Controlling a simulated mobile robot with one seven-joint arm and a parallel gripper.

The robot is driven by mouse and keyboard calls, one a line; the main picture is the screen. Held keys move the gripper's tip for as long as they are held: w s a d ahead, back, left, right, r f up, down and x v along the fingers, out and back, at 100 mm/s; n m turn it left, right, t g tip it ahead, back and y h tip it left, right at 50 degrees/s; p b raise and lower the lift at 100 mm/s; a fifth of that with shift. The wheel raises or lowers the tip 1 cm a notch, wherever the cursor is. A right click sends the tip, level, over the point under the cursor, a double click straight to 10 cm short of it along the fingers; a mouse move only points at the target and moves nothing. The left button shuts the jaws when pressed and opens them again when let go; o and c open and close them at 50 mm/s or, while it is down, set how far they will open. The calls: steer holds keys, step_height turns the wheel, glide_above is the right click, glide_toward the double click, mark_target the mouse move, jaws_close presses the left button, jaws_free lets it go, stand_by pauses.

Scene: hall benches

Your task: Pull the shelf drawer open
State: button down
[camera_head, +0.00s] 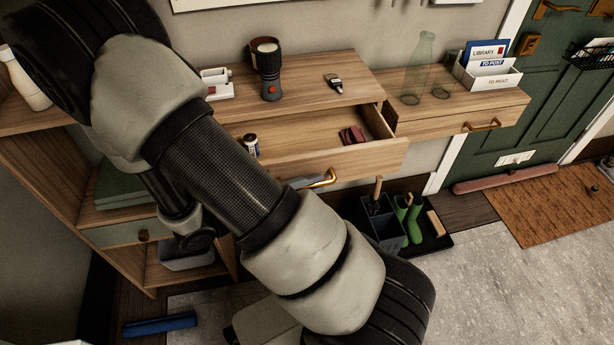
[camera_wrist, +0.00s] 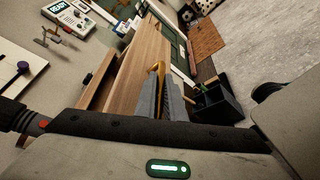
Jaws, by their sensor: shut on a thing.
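The wooden wall shelf (camera_head: 340,68) has a left drawer (camera_head: 375,160) that stands partly open in the head view. A small bottle (camera_head: 251,144) and a dark red item (camera_head: 352,135) lie inside it. The drawer's brass handle (camera_head: 329,179) shows beside my forearm, and also in the wrist view (camera_wrist: 158,69). My gripper (camera_wrist: 160,88) is shut on this handle. In the head view most of my gripper is hidden behind my arm. The shelf's right drawer (camera_head: 450,126), with its own brass handle (camera_head: 484,126), is closed.
A flashlight (camera_head: 268,68), glass bottles and a letter holder (camera_head: 487,74) stand on the shelf top. Below are a dark bin (camera_head: 382,222) and green boots (camera_head: 408,219) on a tray. A cabinet (camera_head: 113,234) stands left. The floor at right front is clear.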

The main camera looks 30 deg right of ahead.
steer(key=shift+w, duration=0.15)
steer(key=c, duration=2.1)
jaws_free()
steer(key=p+v, duration=0.2)
steer(key=v, duration=1.5)
steer(key=shift+a+r, duration=0.1)
steer(key=shift+a, duration=0.15)
